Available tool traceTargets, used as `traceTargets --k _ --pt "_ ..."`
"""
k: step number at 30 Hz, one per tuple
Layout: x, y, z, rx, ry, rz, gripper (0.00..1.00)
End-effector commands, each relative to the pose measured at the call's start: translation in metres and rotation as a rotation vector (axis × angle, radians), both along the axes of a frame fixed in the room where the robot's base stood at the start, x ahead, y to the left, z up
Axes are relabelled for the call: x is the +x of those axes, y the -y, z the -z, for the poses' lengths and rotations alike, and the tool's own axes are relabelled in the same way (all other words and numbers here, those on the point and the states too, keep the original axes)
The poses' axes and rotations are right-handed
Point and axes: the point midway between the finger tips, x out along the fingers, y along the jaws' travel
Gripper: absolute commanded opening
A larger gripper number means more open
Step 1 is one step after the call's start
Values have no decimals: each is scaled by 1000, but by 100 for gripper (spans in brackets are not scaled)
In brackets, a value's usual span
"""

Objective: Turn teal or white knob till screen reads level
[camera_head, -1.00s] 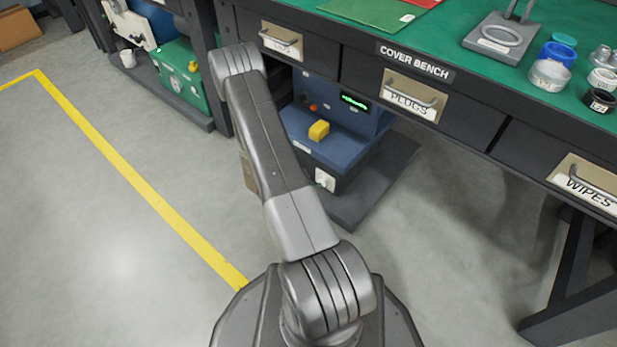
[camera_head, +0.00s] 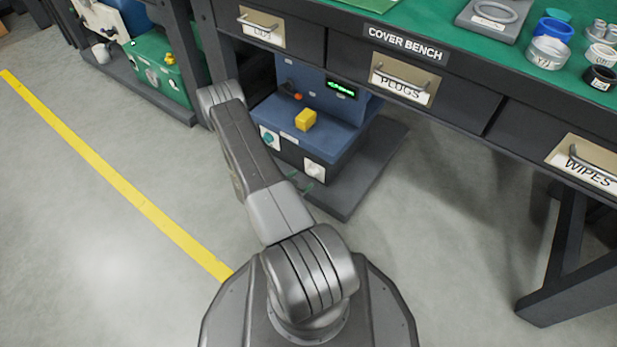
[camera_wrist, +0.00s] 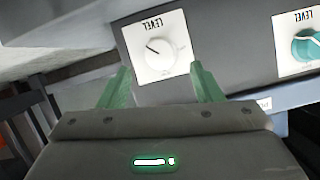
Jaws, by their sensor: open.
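The blue tester (camera_head: 330,120) stands under the bench, with a small lit green screen (camera_head: 341,88) whose text is too small to read. A white knob (camera_head: 313,170) is on the right of its front face and a teal knob (camera_head: 268,138) on the left. In the wrist view, upside down, the white knob (camera_wrist: 162,56) sits on a white plate marked LEVEL, with a dark pointer line. The teal knob (camera_wrist: 306,45) is at the right, also under a LEVEL label. My gripper (camera_wrist: 161,76) is open, its green fingers on either side of the white knob's plate; contact is not visible.
A yellow block (camera_head: 306,119) and a small red-orange knob (camera_head: 298,96) are on the tester. The drawers (camera_head: 400,82) of the cover bench overhang it. A dark base plate (camera_head: 365,165) lies beneath. Clear floor lies in front, with a yellow line (camera_head: 120,180) at left.

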Motion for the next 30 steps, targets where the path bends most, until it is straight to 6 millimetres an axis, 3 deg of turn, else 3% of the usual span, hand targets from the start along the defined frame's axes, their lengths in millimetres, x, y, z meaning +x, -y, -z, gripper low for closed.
traceTargets --k 9,22,28,30 --pt "40 27 21 1 2 1 59" --pt "47 31 22 0 -1 -1 59" --pt "46 32 22 0 -1 -1 20" --pt "46 32 22 0 -2 0 18"
